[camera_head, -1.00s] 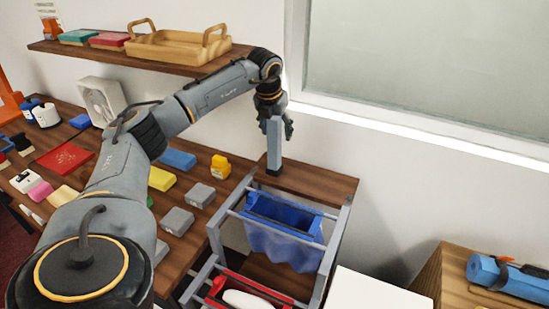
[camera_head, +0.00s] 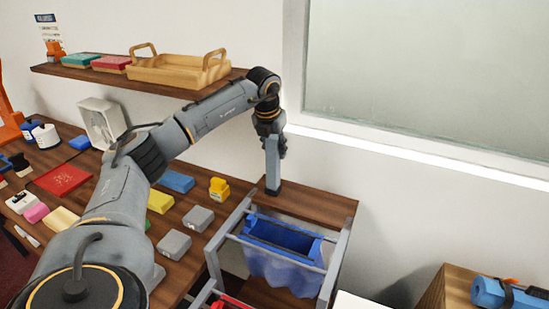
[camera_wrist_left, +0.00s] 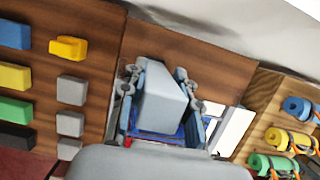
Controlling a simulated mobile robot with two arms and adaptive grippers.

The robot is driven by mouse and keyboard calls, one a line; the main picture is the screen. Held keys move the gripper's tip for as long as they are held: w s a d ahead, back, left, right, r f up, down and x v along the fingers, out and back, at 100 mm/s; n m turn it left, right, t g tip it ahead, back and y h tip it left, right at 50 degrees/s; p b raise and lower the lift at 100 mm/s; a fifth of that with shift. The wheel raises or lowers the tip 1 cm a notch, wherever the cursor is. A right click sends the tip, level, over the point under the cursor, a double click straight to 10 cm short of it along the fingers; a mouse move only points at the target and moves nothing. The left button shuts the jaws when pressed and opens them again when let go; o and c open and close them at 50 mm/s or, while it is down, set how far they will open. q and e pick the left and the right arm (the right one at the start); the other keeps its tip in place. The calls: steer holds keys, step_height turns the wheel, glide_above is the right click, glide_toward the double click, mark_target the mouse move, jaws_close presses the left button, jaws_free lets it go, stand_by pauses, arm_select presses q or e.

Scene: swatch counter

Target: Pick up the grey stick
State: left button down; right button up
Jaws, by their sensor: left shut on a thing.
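The grey stick (camera_head: 272,165) stands upright at the back end of the wooden counter, over the small dark wood top. Its lower end is dark, and I cannot tell whether it touches the wood. My left gripper (camera_head: 273,143) points down and is shut on the upper part of the stick. In the left wrist view the stick (camera_wrist_left: 162,98) fills the space between the two fingers of the left gripper (camera_wrist_left: 158,105). My right gripper is not in view.
A blue bin (camera_head: 290,237) hangs in a grey frame just in front. A yellow object (camera_head: 219,189) and grey blocks (camera_head: 198,218) lie left of the stick. A shelf with a wooden tray (camera_head: 178,70) is above. A wooden stand with a blue roll (camera_head: 512,296) is at right.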

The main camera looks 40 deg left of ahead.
arm_select(q)
steer(key=s+r, duration=0.1)
steer(key=r, duration=0.1)
steer(key=s+r+b, duration=0.1)
steer(key=r, duration=0.1)
steer(key=s+d+r+b, duration=0.1)
steer(key=s+r, duration=0.1)
steer(key=r, duration=0.1)
steer(key=s+d+r+b, duration=0.2)
steer(key=s+r, duration=0.3)
steer(key=s, duration=0.4)
steer(key=shift+s+d, duration=0.3)
steer(key=shift+d, duration=0.1)
